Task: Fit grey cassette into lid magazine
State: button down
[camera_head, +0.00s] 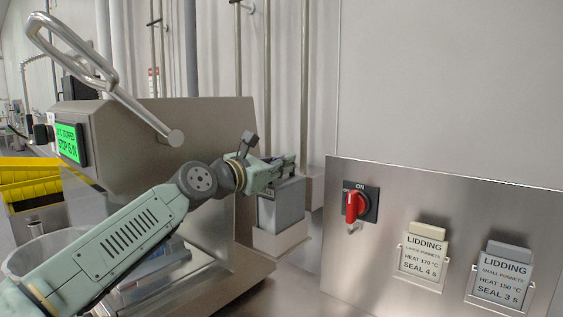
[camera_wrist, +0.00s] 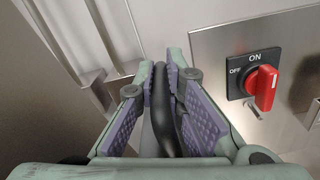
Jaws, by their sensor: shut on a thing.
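The grey cassette (camera_head: 285,208) is an upright block below my gripper (camera_head: 284,168) in the head view. My gripper is shut on its black handle (camera_wrist: 163,115), which stands between the purple finger pads (camera_wrist: 160,110) in the wrist view. A pale, box-like holder (camera_head: 281,240), apparently the lid magazine, shows around or directly below the cassette's lower end. I cannot tell how deep the cassette sits in it. In the wrist view the gripper hides most of the cassette and the holder.
A steel machine (camera_head: 170,125) with a green screen (camera_head: 70,143) stands left, close to my arm. At right, a steel panel (camera_head: 395,205) carries a red switch (camera_head: 354,205) at ON and two lidding cards (camera_head: 423,265) (camera_head: 503,275). Yellow bins (camera_head: 30,180) are far left.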

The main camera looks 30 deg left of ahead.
aim_at(290, 174)
jog(key=shift+f+b, duration=1.45)
jog(key=shift+f, duration=0.4)
jog(key=shift+r, duration=0.15)
jog(key=c, duration=1.8)
grip_release()
jog(key=shift+o, duration=1)
